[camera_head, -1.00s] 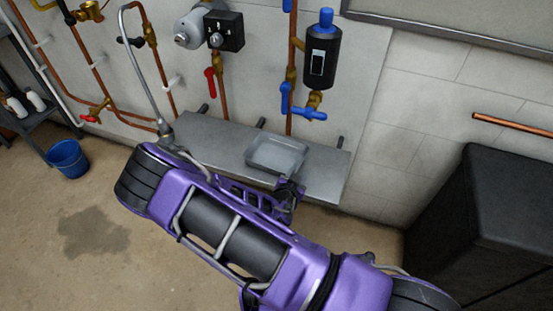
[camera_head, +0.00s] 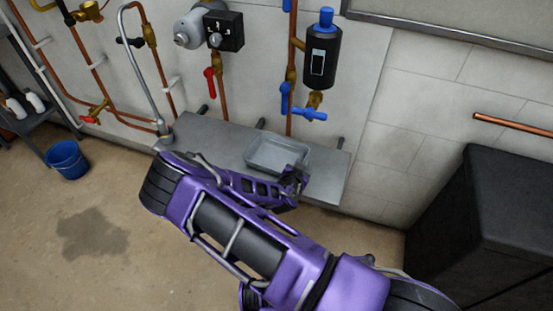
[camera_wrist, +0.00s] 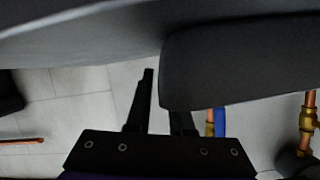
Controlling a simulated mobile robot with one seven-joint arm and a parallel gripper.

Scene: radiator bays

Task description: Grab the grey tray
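The grey tray (camera_head: 270,156) is a shallow rectangular pan resting on a metal shelf (camera_head: 215,135) against the wall. My gripper (camera_head: 298,177) is at the tray's near right corner in the head view, close to its rim; the head view does not settle whether they touch. In the wrist view the two dark fingers (camera_wrist: 160,101) stand apart with pale wall showing between them. A dark grey rounded shape, probably the tray (camera_wrist: 240,60), covers the tip of the right finger. No grip on the tray is visible.
Above the shelf are a black-and-blue filter (camera_head: 320,55), a blue valve handle (camera_head: 308,114) and a red lever (camera_head: 210,85) on copper pipes. A black box (camera_head: 480,215) stands at the right. A blue bucket (camera_head: 67,160) is on the floor at the left.

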